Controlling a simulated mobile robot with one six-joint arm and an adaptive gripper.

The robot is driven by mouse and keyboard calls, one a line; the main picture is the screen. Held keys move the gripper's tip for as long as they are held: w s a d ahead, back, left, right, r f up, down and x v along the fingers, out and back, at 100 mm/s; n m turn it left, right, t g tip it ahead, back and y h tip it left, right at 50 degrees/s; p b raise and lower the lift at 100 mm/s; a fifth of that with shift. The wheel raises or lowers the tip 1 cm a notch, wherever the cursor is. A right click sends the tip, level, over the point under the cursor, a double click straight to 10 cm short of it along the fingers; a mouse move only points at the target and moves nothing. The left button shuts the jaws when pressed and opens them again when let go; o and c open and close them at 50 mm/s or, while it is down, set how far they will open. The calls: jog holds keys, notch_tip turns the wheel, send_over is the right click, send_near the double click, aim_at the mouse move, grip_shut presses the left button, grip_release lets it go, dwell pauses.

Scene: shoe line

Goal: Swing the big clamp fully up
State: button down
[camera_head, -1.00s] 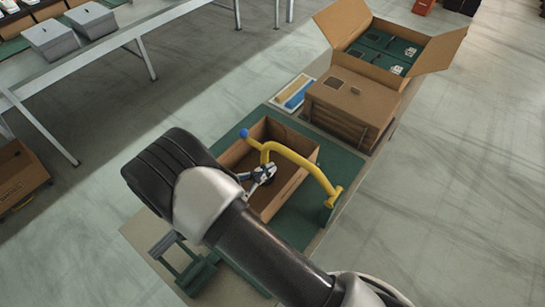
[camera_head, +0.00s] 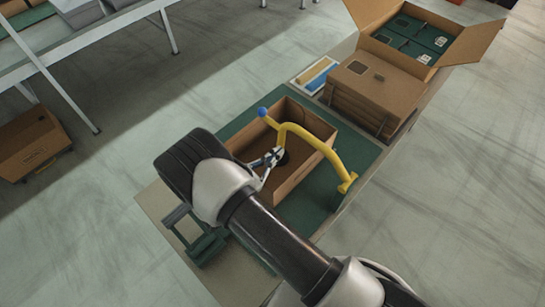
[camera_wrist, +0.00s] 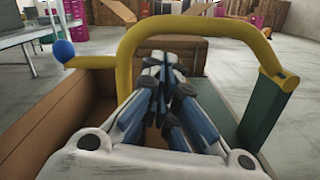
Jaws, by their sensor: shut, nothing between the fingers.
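The big clamp (camera_head: 315,140) is a bent yellow tube with a blue ball knob (camera_head: 262,112) at its far left end. It arches over an open cardboard box (camera_head: 303,180), and its right end meets a green bracket, seen in the wrist view (camera_wrist: 262,108). In the wrist view the yellow tube (camera_wrist: 190,24) crosses above and beyond my fingers, with the knob (camera_wrist: 63,50) at the left. My gripper (camera_head: 278,154) is shut and empty over the box, on the near side of the tube. Whether it touches the tube is unclear.
The box stands on a green mat (camera_head: 355,148). Beyond it are a closed brown carton (camera_head: 375,92), an open carton with green boxes (camera_head: 405,38), and a tray of blue and yellow items (camera_head: 315,76). A green stand (camera_head: 200,245) is at the near left.

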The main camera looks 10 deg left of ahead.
jog(key=x, duration=0.6)
jog(key=shift+d, duration=0.15)
jog(key=shift+w+r, duration=0.1)
jog(key=shift+w, duration=0.1)
